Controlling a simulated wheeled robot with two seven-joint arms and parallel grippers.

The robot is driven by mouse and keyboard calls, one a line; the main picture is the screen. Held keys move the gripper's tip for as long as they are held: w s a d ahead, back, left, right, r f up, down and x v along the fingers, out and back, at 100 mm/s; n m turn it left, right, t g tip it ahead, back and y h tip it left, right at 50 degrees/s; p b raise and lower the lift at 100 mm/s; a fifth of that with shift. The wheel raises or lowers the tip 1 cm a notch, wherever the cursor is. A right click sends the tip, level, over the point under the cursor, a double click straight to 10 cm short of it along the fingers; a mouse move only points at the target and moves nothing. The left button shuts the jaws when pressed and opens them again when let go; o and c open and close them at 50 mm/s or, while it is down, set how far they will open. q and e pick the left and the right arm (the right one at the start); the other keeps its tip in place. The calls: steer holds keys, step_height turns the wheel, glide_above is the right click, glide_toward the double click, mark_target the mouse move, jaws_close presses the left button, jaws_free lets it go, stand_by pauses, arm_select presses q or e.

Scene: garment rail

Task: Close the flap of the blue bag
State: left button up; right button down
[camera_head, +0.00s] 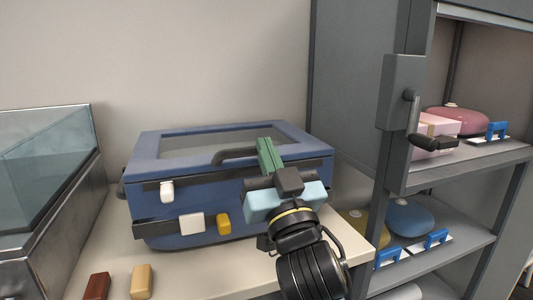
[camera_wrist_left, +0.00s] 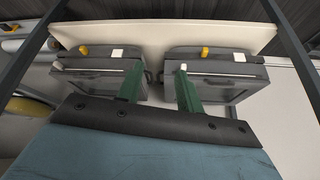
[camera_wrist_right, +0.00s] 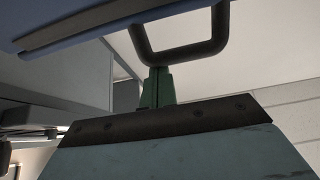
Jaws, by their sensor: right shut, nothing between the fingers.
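The blue bag (camera_head: 170,210) stands on a pale bench top in the head view. Its flap (camera_head: 150,156), with a clear window and a dark handle (camera_head: 228,154), lies over the top; I cannot tell whether it is fully down. My right gripper (camera_head: 265,154) is shut and empty, its green fingertips by the handle's right end. In the right wrist view the fingertips (camera_wrist_right: 157,76) are together at the dark handle loop (camera_wrist_right: 180,52); contact is unclear. My left gripper (camera_wrist_left: 160,80) is open, with nothing seen between its fingers; it is outside the head view.
A glass-sided metal case (camera_head: 40,170) stands left of the bag. A grey cabinet (camera_head: 350,100) with open shelves is at the right. Brown (camera_head: 97,286) and tan (camera_head: 141,281) blocks lie in front. The left wrist view shows two grey bag-like shapes (camera_wrist_left: 105,75) (camera_wrist_left: 222,70).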

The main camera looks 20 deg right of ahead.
steer(key=shift+w+f, duration=0.1)
steer(key=shift+f, duration=0.15)
